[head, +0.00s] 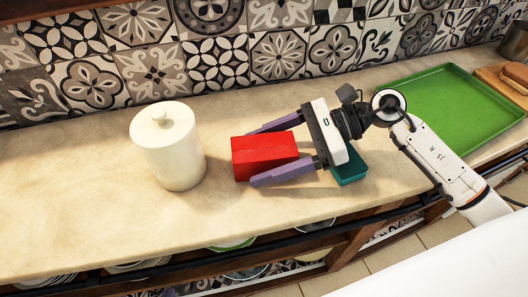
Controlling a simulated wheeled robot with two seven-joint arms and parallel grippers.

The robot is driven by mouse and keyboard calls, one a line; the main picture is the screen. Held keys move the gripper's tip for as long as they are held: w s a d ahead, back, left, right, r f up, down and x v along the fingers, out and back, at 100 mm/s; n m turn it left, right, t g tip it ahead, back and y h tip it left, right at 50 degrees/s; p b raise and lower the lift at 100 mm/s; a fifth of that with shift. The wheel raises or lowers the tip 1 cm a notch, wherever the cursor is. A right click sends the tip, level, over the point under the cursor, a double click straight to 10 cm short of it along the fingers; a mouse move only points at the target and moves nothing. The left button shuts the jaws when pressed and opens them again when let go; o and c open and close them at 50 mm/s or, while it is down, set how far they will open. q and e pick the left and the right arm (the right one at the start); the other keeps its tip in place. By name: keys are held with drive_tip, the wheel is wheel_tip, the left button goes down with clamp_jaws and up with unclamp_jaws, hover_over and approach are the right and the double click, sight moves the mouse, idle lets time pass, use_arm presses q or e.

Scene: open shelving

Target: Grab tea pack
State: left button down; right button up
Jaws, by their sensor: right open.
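A red box (264,157), which looks like the tea pack, is on the stone counter in the middle of the head view. My right gripper (251,156) comes in from the right and is open. Its two purple fingers lie on either side of the red box, one along its far side and one along its near side. I cannot tell whether either finger touches it. A teal box (349,167) sits under the gripper's body and is partly hidden by it. My left gripper is not in view.
A white lidded canister (168,146) stands left of the red box. A green tray (455,108) lies at the right, with wooden boards (505,80) beyond it. A tiled wall backs the counter (70,185), which is clear at the left. Dishes sit on shelving below.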

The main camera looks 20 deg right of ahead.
drive_tip(key=c, duration=1.2)
drive_tip(key=shift+o, duration=0.2)
drive_tip(key=shift+r, duration=0.15)
